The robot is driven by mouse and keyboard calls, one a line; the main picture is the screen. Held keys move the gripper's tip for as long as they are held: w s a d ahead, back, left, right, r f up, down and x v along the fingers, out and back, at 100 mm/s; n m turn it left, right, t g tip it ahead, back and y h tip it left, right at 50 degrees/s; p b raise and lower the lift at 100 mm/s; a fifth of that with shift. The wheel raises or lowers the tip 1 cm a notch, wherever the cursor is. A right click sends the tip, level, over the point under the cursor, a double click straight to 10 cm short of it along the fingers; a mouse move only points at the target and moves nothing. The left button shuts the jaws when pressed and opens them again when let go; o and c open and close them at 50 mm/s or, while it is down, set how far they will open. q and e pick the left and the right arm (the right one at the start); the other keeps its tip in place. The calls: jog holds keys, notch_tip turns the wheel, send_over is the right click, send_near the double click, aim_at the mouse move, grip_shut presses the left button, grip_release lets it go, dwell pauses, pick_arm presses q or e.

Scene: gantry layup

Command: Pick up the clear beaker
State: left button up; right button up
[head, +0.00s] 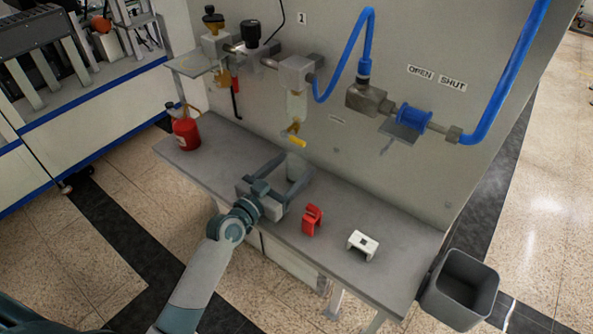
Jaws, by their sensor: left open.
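The clear beaker (297,168) stands on the grey bench top, below the valve with the yellow handle. It looks pale and see-through, and its lower part is hard to make out. My left gripper (294,170) reaches over the bench from the front with its fingers spread wide. The beaker shows between the fingertips, one finger on each side. I cannot tell whether either finger touches it. My right gripper is not in view.
On the bench (395,277), a red bracket-like piece (312,220) and a white one (362,244) lie right of my gripper. A red can (186,133) stands at the left end. Pipes and valves (297,70) overhang the back. A grey bin (461,289) stands at the right.

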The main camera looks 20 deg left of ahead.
aim_at(291, 183)
pick_arm(q)
jog(key=shift+c, duration=0.6)
jog(key=c, duration=1.1)
